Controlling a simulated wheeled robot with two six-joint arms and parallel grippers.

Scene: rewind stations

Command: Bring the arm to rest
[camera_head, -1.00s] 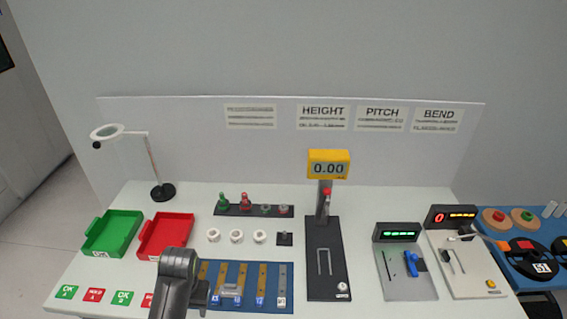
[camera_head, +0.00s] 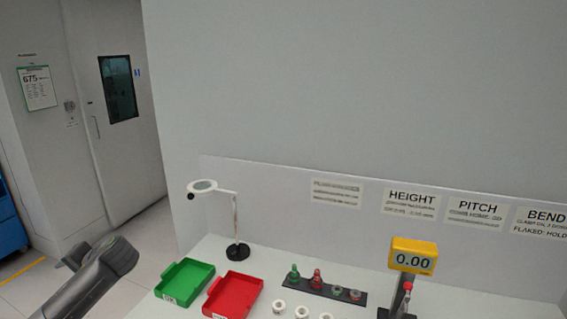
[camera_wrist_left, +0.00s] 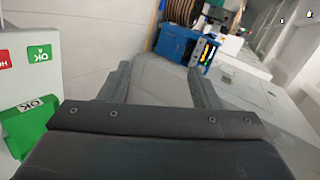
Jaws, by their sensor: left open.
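My left arm comes in at the lower left of the head view, beside the table and over the floor; its fingertips are not clear there. In the left wrist view my left gripper (camera_wrist_left: 158,80) has its two fingers wide apart, with nothing between them but the grey floor. The green tray (camera_head: 185,281) is to the right of my arm in the head view, apart from it. It also shows at the left edge of the wrist view (camera_wrist_left: 28,125). My right gripper is in neither view.
A red tray (camera_head: 233,297) and a magnifier lamp (camera_head: 238,252) stand on the white table. A black rack (camera_head: 335,291) holds green and red pieces. A yellow height gauge (camera_head: 413,256) stands at the right. A door (camera_head: 115,130) is at the back left, with open floor before it.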

